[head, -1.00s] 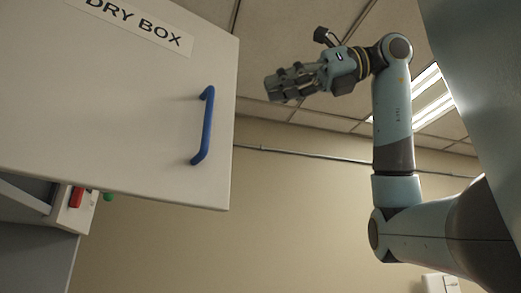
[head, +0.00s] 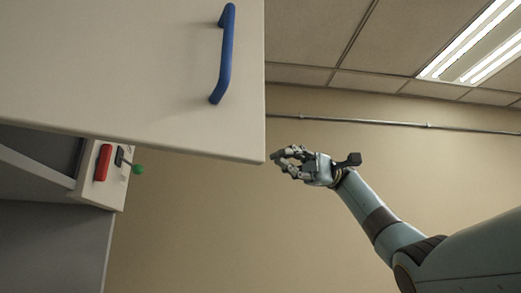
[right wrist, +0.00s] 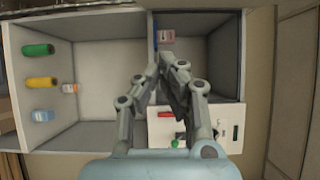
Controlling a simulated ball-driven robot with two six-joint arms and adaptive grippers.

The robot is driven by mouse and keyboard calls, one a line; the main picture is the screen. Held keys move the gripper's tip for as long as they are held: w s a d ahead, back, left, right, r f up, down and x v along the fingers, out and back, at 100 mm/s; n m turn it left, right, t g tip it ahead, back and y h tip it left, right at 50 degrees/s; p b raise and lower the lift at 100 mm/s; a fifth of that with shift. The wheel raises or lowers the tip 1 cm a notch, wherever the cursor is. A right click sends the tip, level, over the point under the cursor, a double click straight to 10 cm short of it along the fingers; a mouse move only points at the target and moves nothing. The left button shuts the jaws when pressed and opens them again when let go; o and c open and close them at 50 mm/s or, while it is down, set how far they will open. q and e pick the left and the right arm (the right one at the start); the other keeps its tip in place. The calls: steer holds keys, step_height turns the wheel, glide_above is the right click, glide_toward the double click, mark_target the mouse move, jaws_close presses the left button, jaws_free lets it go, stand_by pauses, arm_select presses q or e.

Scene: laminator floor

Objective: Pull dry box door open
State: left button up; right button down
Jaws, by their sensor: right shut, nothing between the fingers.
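The white dry box door (head: 120,70) fills the upper left of the head view, with its blue handle (head: 224,55) near the right edge. The right wrist view shows an open cabinet interior (right wrist: 100,60), so the door appears to stand open. My right gripper (head: 277,156) is shut and empty, just right of the door's lower right corner and below the handle; I cannot tell the depth gap. Its fingers also show in the right wrist view (right wrist: 172,75), in front of the cabinet. My left gripper is not in view.
Below the door is a panel with a red part (head: 103,163) and a green-knobbed lever (head: 137,169).

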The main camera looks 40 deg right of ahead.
mark_target(252, 136)
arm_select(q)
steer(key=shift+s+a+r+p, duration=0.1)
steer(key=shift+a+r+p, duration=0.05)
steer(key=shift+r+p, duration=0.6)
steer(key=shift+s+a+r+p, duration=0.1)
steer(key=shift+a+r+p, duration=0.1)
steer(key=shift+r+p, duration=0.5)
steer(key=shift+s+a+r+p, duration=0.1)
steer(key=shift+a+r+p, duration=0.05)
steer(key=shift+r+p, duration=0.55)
arm_select(e)
steer(key=shift+s+a, duration=0.85)
steer(key=shift+a, duration=1.2)
steer(key=shift+s+a, duration=0.85)
steer(key=shift+a, duration=1.2)
steer(key=shift+s+a, duration=0.85)
steer(key=shift+a, duration=1.2)
